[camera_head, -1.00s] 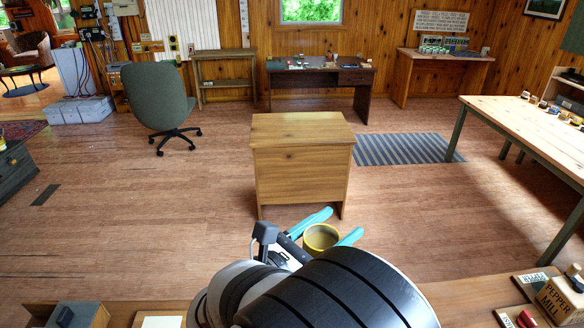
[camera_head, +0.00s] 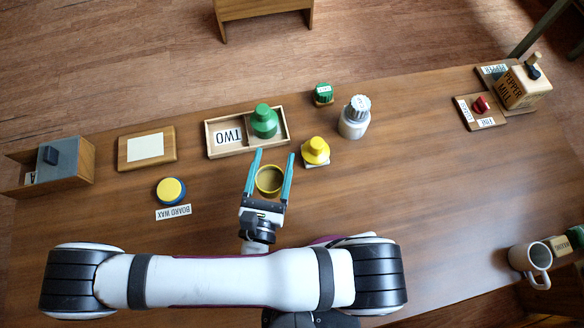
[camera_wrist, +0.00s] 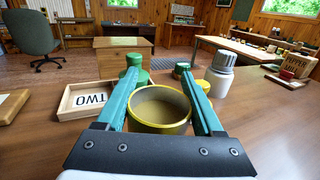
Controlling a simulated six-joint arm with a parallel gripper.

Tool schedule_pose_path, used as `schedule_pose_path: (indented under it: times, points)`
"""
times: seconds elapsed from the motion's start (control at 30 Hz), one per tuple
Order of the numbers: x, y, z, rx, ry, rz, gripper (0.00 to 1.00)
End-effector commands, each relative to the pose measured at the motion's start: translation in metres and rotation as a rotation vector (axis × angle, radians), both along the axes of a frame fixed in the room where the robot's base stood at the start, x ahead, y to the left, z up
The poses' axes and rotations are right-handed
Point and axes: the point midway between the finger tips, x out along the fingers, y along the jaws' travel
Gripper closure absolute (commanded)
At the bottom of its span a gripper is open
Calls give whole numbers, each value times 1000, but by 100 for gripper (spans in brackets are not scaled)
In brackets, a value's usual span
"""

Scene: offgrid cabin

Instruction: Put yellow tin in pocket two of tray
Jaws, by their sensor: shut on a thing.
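My gripper (camera_head: 271,172) is shut on the yellow tin (camera_head: 268,191), an open round can with a yellow rim and hollow inside. It also shows between the two teal fingers in the wrist view (camera_wrist: 160,125). The tin looks upright; its height above the table is hard to tell. The wooden tray (camera_head: 208,140) lies beyond the gripper, up and slightly left in the head view. Its left pocket holds only a card reading TWO (camera_head: 228,136). Its right pocket holds a green bottle (camera_head: 264,122). In the wrist view the tray (camera_wrist: 62,108) is ahead and left, partly hidden by a finger.
A yellow bottle (camera_head: 316,150) stands just right of the fingers, with a white-grey jar (camera_head: 354,118) and small green-topped jar (camera_head: 323,93) behind. A yellow-blue tin (camera_head: 170,191) marked BOARD WAX sits left. A pepper mill (camera_head: 525,84) stands far right. Table centre-right is clear.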

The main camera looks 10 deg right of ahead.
Motion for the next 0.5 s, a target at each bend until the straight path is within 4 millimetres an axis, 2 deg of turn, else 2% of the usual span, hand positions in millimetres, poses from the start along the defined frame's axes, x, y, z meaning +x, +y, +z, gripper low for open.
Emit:
schedule_pose_path:
  times: [0.2, 0.3, 0.5]
  points:
    - [0, -1, -47, -3, 0, -1, 100]
    - [0, -1, -62, -1, -1, -1, 100]
    - [0, 0, -64, 1, 0, -2, 100]
